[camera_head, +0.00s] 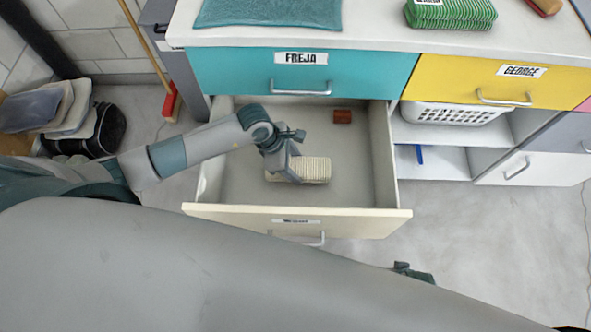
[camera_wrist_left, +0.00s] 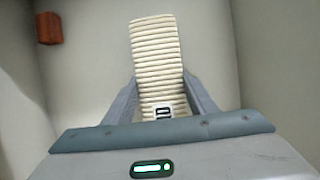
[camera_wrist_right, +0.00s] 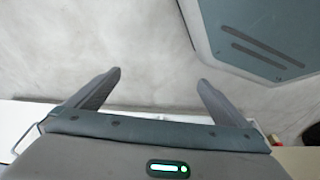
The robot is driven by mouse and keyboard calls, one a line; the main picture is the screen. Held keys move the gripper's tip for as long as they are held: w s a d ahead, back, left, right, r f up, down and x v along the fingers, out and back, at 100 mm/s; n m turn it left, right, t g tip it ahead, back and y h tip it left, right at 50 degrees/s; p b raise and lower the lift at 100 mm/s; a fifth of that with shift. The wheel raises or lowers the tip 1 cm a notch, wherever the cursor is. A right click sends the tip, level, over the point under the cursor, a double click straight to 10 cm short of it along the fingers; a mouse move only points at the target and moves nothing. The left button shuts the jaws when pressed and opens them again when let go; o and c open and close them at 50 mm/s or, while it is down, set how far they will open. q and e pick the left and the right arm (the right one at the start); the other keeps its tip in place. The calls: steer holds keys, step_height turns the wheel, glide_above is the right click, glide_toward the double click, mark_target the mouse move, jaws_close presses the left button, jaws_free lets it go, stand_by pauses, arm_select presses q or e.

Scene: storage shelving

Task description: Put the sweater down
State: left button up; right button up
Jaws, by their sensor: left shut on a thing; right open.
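The sweater (camera_head: 314,170) is a cream, ribbed, folded bundle inside the open lower drawer (camera_head: 205,180). It also shows in the left wrist view (camera_wrist_left: 155,50), with a small white tag near the gripper. My left gripper (camera_head: 291,174) reaches down into the drawer and is shut on the sweater's near end, a finger on each side. I cannot tell whether the sweater touches the drawer floor. My right gripper (camera_wrist_right: 160,78) is open and empty over bare floor, outside the drawer; only a small part of it shows in the head view.
A small red-brown block (camera_head: 343,116) lies at the drawer's back. Above are a closed teal drawer (camera_head: 240,75) labelled FREJA and a yellow drawer (camera_head: 450,85) labelled GEORGE. A white basket (camera_head: 455,113) sits on the right shelf. Most of the open drawer's floor is clear.

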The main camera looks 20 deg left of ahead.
mark_target(296, 172)
arm_select(q)
steer(key=shift+f, duration=1.7)
steer(key=shift+f, duration=0.1)
steer(key=o, duration=1.2)
steer(key=shift+o, duration=0.2)
steer(key=v, duration=1.2)
